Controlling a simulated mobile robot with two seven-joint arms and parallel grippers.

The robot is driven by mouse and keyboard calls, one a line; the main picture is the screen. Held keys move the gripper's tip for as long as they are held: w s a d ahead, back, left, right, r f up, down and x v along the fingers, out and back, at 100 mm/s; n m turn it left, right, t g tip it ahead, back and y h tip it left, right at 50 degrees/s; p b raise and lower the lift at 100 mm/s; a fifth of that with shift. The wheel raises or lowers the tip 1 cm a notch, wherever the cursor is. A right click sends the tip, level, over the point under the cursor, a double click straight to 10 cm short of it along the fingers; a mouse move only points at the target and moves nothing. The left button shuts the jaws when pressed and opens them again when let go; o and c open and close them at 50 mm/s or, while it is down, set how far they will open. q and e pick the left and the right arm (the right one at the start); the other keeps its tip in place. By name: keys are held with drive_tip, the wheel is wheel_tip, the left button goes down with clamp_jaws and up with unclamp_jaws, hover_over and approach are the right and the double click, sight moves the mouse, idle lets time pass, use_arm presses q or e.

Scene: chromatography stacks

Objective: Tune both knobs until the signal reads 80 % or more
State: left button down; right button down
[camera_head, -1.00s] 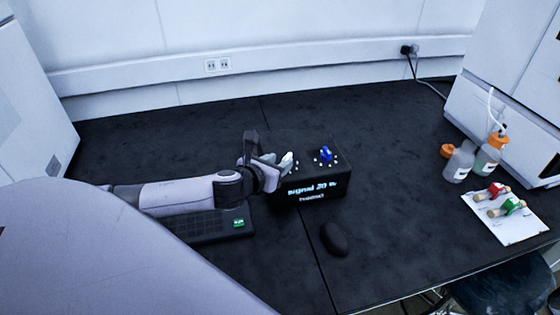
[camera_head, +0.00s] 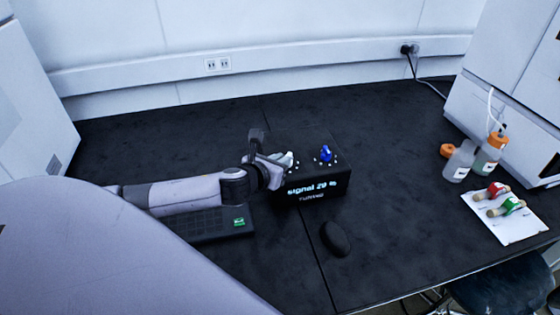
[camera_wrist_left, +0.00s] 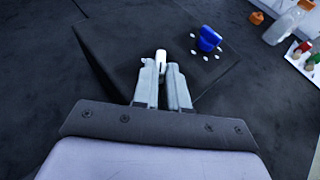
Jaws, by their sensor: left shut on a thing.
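The black signal box (camera_head: 313,174) stands on the dark bench. Its front display (camera_head: 312,188) shows "signal" with a figure that looks like 29 %, and a smaller blurred line below. The blue knob (camera_head: 326,154) stands on the box's top right, ringed by white dots; it also shows in the left wrist view (camera_wrist_left: 209,39). My left gripper (camera_head: 284,160) is over the top left of the box. In the left wrist view its fingers (camera_wrist_left: 162,70) are shut on a white knob (camera_wrist_left: 161,56), mostly hidden between them. My right gripper is out of view.
A black keyboard (camera_head: 208,226) lies under my left arm, and a black mouse (camera_head: 335,238) lies in front of the box. Bottles (camera_head: 459,163) and a white sheet with red and green items (camera_head: 511,222) are at the right. The bench behind the box is clear.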

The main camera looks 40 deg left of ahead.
use_arm(q)
drive_tip(key=shift+d+n+y, duration=0.15)
drive_tip(key=shift+n+y, duration=0.15)
drive_tip(key=n+y, duration=0.2)
drive_tip(key=d+n+g+y, duration=0.1)
drive_tip(key=y, duration=0.1)
drive_tip(key=shift+w+d+n, duration=0.1)
drive_tip(key=shift+w+n, duration=0.15)
drive_tip(key=shift+n, duration=0.05)
drive_tip(key=shift+w+d+n+g+y, duration=0.1)
drive_tip(key=shift+d+n+g+y, duration=0.05)
drive_tip(key=shift+n+g+y, duration=0.5)
drive_tip(key=shift+w+d+n+g+y, duration=0.15)
drive_tip(key=shift+n+g+y, duration=0.25)
drive_tip(key=shift+n+y, duration=0.4)
drive_tip(key=shift+w+d+n+g+y, duration=0.1)
drive_tip(key=shift+d+n+g+y, duration=0.05)
drive_tip(key=shift+n+g+y, duration=0.5)
drive_tip(key=shift+n, duration=0.3)
drive_tip(key=c, duration=1.2)
unclamp_jaws()
drive_tip(key=shift+w, duration=0.1)
drive_tip(key=shift+o, duration=0.2)
drive_tip(key=v, duration=0.7)
